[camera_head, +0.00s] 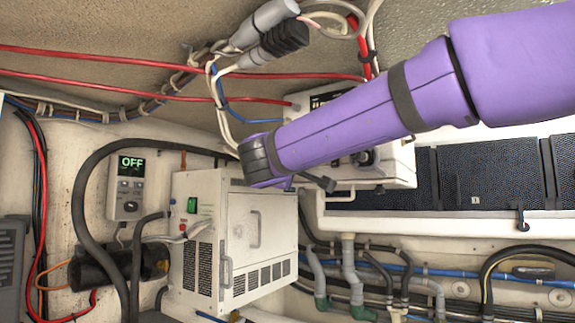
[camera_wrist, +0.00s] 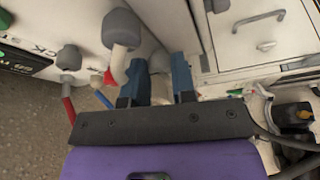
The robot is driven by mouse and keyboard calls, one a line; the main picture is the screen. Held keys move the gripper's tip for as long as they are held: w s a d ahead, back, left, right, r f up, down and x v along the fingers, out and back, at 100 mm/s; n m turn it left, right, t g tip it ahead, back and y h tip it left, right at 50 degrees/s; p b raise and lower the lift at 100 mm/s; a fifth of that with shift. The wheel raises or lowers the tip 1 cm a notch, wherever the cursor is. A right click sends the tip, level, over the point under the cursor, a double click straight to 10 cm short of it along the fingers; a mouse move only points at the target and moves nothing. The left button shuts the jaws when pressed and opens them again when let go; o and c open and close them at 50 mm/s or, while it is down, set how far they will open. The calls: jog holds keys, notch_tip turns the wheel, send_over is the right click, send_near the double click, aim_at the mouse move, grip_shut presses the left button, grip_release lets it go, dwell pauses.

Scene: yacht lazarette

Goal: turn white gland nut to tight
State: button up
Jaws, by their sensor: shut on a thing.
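In the wrist view my gripper (camera_wrist: 160,66) has its two blue fingers shut on a pale piece, which fits the white gland nut (camera_wrist: 160,60). Only a little of the nut shows between the fingers, and its turn position cannot be told. In the head view my purple arm reaches in from the upper right and ends above the white box unit; its own end hides the fingers and the nut there.
A white vented box (camera_head: 245,235) stands below my arm's end. A white panel unit (camera_head: 400,165) is behind my arm. A controller reading OFF (camera_head: 130,187) hangs left. Grey-capped white fitting (camera_wrist: 122,32) stands close beside my fingers. Red cables (camera_head: 110,58) run overhead.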

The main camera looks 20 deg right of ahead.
jog(key=shift+f, duration=0.1)
jog(key=o, duration=0.9)
jog(key=v, duration=1)
jog(key=shift+s+a, duration=0.25)
jog(key=shift+s, duration=0.1)
